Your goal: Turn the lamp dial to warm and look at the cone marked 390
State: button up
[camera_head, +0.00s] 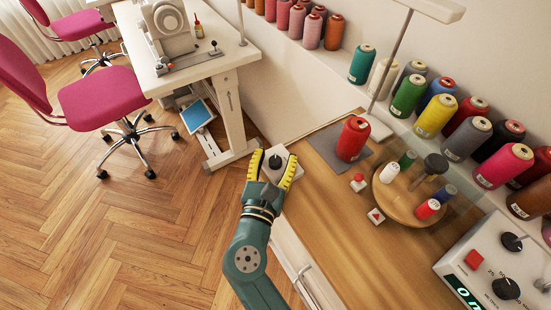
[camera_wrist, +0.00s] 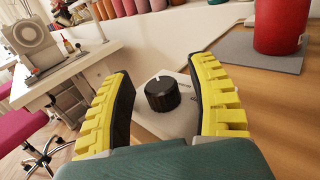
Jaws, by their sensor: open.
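The lamp dial, a black knob (camera_wrist: 162,94) on a pale box (camera_head: 273,176), stands at the counter's near left corner. A small white mark shows on the knob's far edge; I cannot read any "warm" label. My gripper (camera_head: 274,160) is open, its yellow-padded fingers on either side of the knob; in the wrist view, gaps show between knob and fingers. A red cone (camera_head: 353,139) stands upright on a grey mat (camera_head: 326,158), under the lamp (camera_head: 396,60). Several other cones stand along the wall. No 390 marking is legible.
A round wooden turntable (camera_head: 400,203) with small spools stands right of the red cone. A control box (camera_head: 497,262) is at the lower right. A sewing table (camera_head: 190,45) is at the back left. The front counter top is clear.

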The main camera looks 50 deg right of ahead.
grip_shut()
jog(key=shift+r+m+g+h+p, duration=0.1)
jog(key=shift+m+g+h+p, duration=0.2)
jog(key=shift+g+p, duration=0.1)
jog(key=m+g+h+p, duration=0.1)
jog(key=g, duration=0.1)
jog(key=shift+w+r+m+g+p, duration=0.1)
jog(key=shift+m+g+p, duration=0.2)
jog(key=shift+m, duration=0.1)
jog(key=m+g+p, duration=0.1)
jog(key=m+g, duration=0.1)
jog(key=g, duration=0.2)
jog(key=shift+m+h, duration=0.3)
jog(key=m+g, duration=0.2)
jog(key=g, duration=0.1)
jog(key=m+g+b, duration=0.1)
jog(key=g, duration=0.1)
jog(key=shift+f, duration=0.25)
jog(key=m+g+y+b, duration=0.1)
jog(key=m+g+b, duration=0.1)
jog(key=g, duration=0.1)
jog(key=shift+m+g+y, duration=0.3)
jog(key=shift+m, duration=0.1)
jog(key=shift+s+g+b, duration=0.2)
jog(key=shift+g+b, duration=0.1)
